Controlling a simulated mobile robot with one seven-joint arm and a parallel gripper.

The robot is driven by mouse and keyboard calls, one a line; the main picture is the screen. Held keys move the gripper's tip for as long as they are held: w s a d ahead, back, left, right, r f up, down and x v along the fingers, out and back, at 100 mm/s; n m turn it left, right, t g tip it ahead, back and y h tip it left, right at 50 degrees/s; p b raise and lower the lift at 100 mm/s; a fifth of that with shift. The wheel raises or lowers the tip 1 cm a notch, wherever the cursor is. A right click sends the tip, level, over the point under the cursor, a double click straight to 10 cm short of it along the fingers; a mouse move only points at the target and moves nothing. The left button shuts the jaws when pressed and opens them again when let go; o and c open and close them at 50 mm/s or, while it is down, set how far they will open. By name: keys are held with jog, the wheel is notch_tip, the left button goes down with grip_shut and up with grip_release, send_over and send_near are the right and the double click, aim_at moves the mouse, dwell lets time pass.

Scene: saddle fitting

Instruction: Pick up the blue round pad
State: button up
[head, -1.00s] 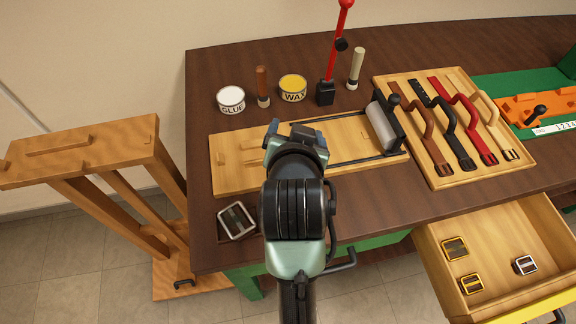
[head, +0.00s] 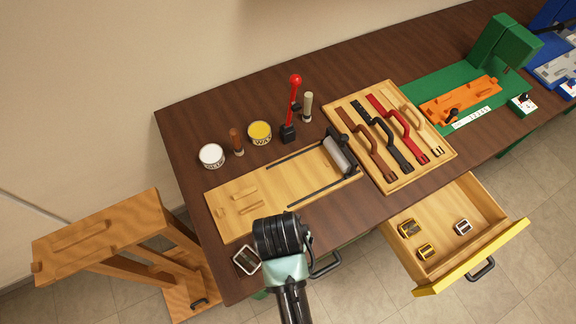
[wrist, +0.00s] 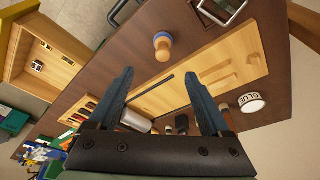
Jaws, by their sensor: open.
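The blue round pad (wrist: 163,37) shows in the wrist view as a small disc with a blue rim and a pale wooden knob. It sits on the brown table beside the long edge of the pale wooden board. In the head view I cannot see the pad; my arm covers that area. My gripper (wrist: 162,80) is open and empty, its two blue-grey fingers spread. The pad lies beyond the fingertips, roughly between their lines, and is not touched. In the head view my wrist is over the table's front edge, with the fingers hidden.
The wooden board (head: 285,185) carries rails and a grey roller (head: 338,154). The glue tin (head: 211,156), wax tin (head: 259,133) and red lever (head: 293,105) stand behind. An open drawer (head: 450,215) juts out at the right.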

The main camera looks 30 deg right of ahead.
jog(key=x, duration=0.6)
jog(key=shift+w+d+f, duration=0.1)
jog(key=shift+f, duration=0.25)
jog(key=shift+a+p+x, duration=0.2)
jog(key=shift+p+x, duration=0.2)
jog(key=shift+x, duration=0.9)
jog(key=shift+a+p+x, duration=0.25)
jog(key=shift+p+x, duration=0.1)
jog(key=shift+x, duration=0.95)
jog(key=shift+f, duration=0.1)
grip_shut()
